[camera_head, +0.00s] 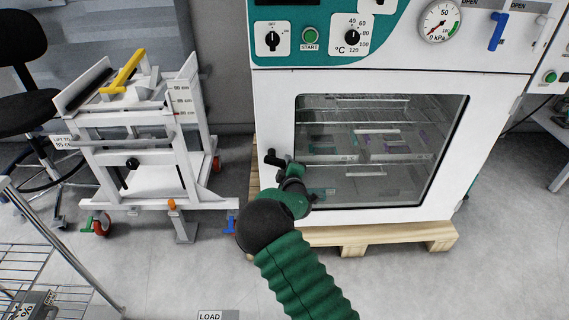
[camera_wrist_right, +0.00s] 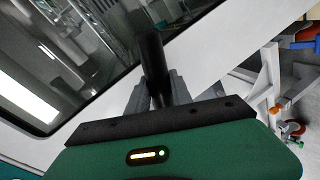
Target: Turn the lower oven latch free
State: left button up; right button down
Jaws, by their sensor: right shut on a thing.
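The white oven has a glass door (camera_head: 380,150) that looks shut. The lower oven latch (camera_head: 272,157) is a black lever at the left edge of the door. My right gripper (camera_head: 287,167) reaches up to it from below, on the green arm. In the right wrist view the gripper's grey fingers (camera_wrist_right: 158,90) are shut on the black latch bar (camera_wrist_right: 152,55), which sticks out beyond them. The gripper hides part of the latch and its mount. My left gripper is not in view.
A grey lift cart (camera_head: 130,150) with a yellow handle stands left of the oven. The oven rests on a wooden pallet (camera_head: 390,236). A wire rack (camera_head: 40,265) is at the lower left.

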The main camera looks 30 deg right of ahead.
jog(key=shift+r+n+g+h+p, duration=0.25)
jog(key=shift+r+n+p, duration=0.2)
jog(key=shift+n, duration=0.4)
jog(key=shift+r+n+g+h+p, duration=0.15)
jog(key=shift+r+n+h+p, duration=0.2)
jog(key=shift+n, duration=0.5)
jog(key=c, duration=1.1)
grip_release()
jog(key=shift+c, duration=0.2)
jog(key=shift+r, duration=0.15)
